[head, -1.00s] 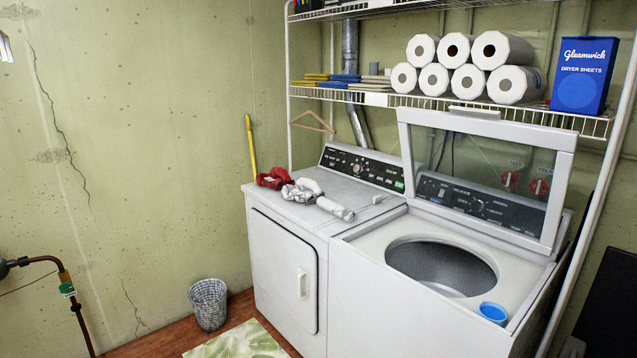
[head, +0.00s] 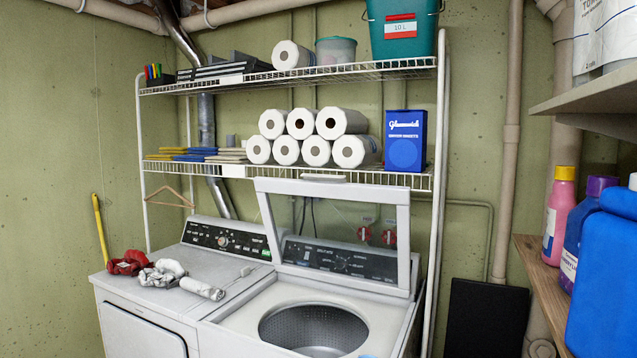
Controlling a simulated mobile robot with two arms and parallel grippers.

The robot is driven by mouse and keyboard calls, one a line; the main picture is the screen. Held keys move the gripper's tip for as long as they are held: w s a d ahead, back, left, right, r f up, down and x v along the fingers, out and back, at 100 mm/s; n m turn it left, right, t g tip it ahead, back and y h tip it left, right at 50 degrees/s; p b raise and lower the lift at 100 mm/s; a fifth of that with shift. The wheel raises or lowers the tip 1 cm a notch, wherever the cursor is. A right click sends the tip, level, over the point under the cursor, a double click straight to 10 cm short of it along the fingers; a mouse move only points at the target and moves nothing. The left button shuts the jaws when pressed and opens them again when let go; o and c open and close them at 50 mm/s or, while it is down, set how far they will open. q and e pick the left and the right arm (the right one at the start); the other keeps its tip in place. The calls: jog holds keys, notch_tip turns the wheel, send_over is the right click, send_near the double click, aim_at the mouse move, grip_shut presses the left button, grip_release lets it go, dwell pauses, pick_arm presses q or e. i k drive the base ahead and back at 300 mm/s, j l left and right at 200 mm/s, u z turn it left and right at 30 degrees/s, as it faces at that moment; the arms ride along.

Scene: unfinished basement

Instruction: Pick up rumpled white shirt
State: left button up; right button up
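I cannot tell for sure which of the two pale cloths is the white shirt. Neither of my grippers is in view.
The washer (head: 240,318) stands right of the dryer with its lid (head: 335,187) raised. A wire rack (head: 300,174) above holds paper rolls (head: 335,124) and a blue box (head: 405,140). Bottles (head: 560,215) stand on a shelf at the right edge.

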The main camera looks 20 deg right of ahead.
aim_at(169, 273)
jog(key=u, duration=0.3)
jog(key=i+l+u, duration=0.1)
jog(key=i+u, duration=0.25)
jog(key=i, duration=0.15)
jog(key=i+l+u, duration=0.25)
jog(key=i+u, duration=0.15)
jog(key=i, duration=0.1)
